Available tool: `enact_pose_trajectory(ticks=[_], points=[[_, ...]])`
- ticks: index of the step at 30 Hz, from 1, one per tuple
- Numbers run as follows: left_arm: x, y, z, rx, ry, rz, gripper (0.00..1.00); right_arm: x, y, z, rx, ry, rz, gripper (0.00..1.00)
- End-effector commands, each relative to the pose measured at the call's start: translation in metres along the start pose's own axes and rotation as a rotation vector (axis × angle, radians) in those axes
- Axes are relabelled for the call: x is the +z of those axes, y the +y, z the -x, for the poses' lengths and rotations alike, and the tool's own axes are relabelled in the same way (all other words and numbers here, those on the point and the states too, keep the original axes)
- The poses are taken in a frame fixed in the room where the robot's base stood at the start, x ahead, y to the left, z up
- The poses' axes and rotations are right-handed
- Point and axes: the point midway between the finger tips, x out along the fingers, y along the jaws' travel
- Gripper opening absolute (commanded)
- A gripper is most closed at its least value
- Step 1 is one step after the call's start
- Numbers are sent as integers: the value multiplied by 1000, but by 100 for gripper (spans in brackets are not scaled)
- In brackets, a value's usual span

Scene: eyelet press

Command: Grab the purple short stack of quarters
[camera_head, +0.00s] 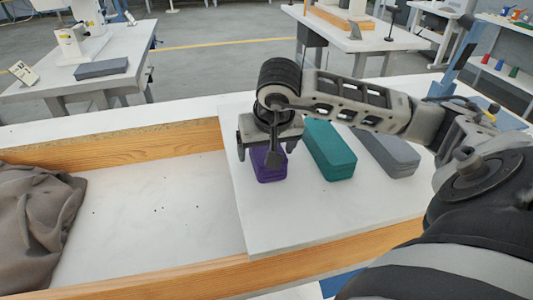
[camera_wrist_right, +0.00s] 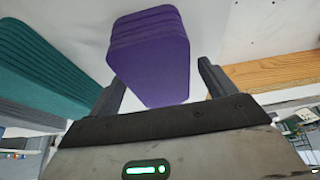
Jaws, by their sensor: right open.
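The purple short stack of quarters (camera_head: 268,175) lies on a white board, partly hidden under my right gripper (camera_head: 262,152) in the head view. In the right wrist view the purple stack (camera_wrist_right: 150,50) shows as several thin layers with a tapered near end. My right gripper (camera_wrist_right: 162,88) is open there, with one finger on each side of that near end. The fingers do not appear to grip it; how high they are above it I cannot tell. My left gripper is not in view.
A teal stack (camera_head: 328,150) lies just right of the purple one, with a grey stack (camera_head: 390,152) beyond it. The white board (camera_head: 290,220) is clear in front. Wooden rails (camera_head: 120,150) edge the table, and brown cloth (camera_head: 35,220) lies at the left.

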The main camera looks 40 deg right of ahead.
Motion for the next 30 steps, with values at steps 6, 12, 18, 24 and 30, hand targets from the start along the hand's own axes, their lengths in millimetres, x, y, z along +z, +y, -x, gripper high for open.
enact_pose_trajectory(ticks=[6,12,18,24,30], points=[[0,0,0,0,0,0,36,0,0,-1,0,0,0,84],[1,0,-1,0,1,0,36,0,0,-1,0,0,0,84],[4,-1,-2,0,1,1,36,1,0,-3,0,0,0,84],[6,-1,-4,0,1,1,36,2,0,-5,0,0,0,84],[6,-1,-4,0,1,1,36,2,0,-5,0,-1,0,84]])
